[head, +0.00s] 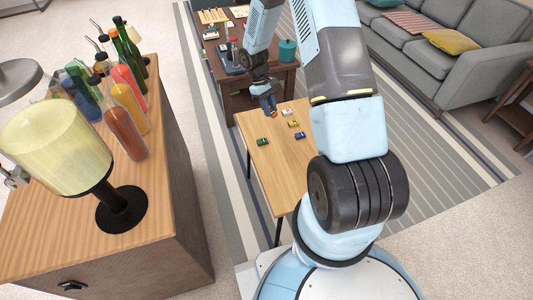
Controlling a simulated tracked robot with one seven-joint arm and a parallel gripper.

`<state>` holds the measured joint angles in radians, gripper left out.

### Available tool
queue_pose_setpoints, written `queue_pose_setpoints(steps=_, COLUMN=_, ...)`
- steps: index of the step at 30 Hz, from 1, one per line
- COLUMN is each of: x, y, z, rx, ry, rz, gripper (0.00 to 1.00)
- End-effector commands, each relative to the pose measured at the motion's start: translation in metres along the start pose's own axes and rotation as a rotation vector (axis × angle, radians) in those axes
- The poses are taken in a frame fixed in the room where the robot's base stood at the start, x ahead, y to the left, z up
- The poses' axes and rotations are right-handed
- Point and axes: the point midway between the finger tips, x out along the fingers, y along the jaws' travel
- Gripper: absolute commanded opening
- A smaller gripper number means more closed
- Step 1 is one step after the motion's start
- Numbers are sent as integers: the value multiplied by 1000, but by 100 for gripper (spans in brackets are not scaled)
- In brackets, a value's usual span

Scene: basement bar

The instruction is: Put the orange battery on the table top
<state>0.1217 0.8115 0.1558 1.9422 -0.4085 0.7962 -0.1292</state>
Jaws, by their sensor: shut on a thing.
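My gripper (269,107) reaches over the far part of the light wood table (272,175). It points down and is shut on a small orange thing, the orange battery (274,115), which shows just below the fingertips. The battery is small in the head view, and I cannot tell whether it touches the table top or hangs a little above it. My fingers hide part of it.
On the table lie small green (262,142), white (287,112), yellow (293,124) and blue (300,135) items. The table's near left part is clear. A dark wood desk (240,98) stands behind. A cabinet with bottles and a lamp (60,150) is at left.

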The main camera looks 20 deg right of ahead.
Motion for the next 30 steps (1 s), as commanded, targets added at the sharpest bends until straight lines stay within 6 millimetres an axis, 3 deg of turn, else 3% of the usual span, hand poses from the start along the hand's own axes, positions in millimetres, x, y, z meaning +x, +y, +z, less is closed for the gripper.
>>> queue_pose_setpoints(steps=9, x=24, y=-2, z=29, rx=-647, ry=-3, rz=266, gripper=0)
queue_pose_setpoints(steps=15, x=32, y=-11, z=37, rx=-902, ry=-2, rz=371, gripper=0)
queue_pose_setpoints(steps=23, x=36, y=-16, z=38, rx=-1008, ry=0, rz=417, gripper=0)
queue_pose_setpoints(steps=30, x=38, y=-14, z=-3, rx=-1009, ry=1, rz=419, gripper=0)
